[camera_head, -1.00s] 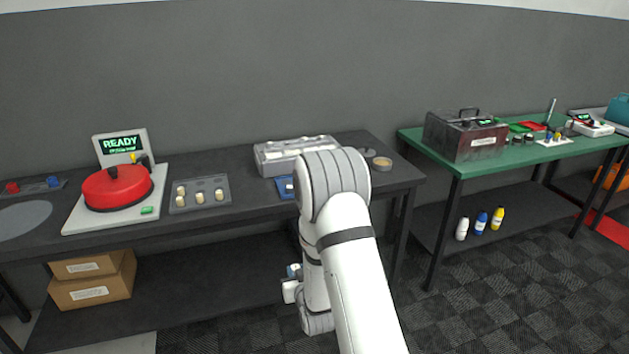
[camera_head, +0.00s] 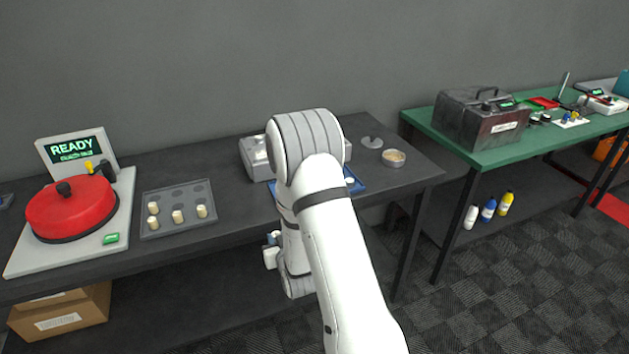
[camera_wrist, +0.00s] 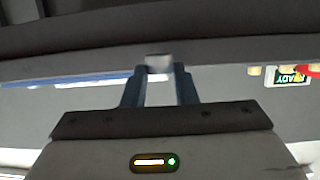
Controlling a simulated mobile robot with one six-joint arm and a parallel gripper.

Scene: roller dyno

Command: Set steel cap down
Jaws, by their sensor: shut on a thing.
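My gripper (camera_wrist: 158,72) shows in the wrist view with its two blue-grey fingers shut on a small pale grey piece, the steel cap (camera_wrist: 158,61). Only a small face of the cap shows between the fingertips. In the head view my arm's bend hides most of the gripper's surroundings, and the cap cannot be made out there. The wrist hangs low, at the front edge of the dark table (camera_head: 240,228). The wrist view shows the ready screen (camera_wrist: 291,76) upside down at its upper right.
On the dark table stand a red-lidded machine (camera_head: 70,208), a grey tray (camera_head: 165,199) with several pale pegs, a grey case (camera_head: 255,160), a blue mat (camera_head: 355,182), a round grey disc with a knob (camera_head: 371,143) and a round dish (camera_head: 394,158). A green table (camera_head: 480,156) stands right.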

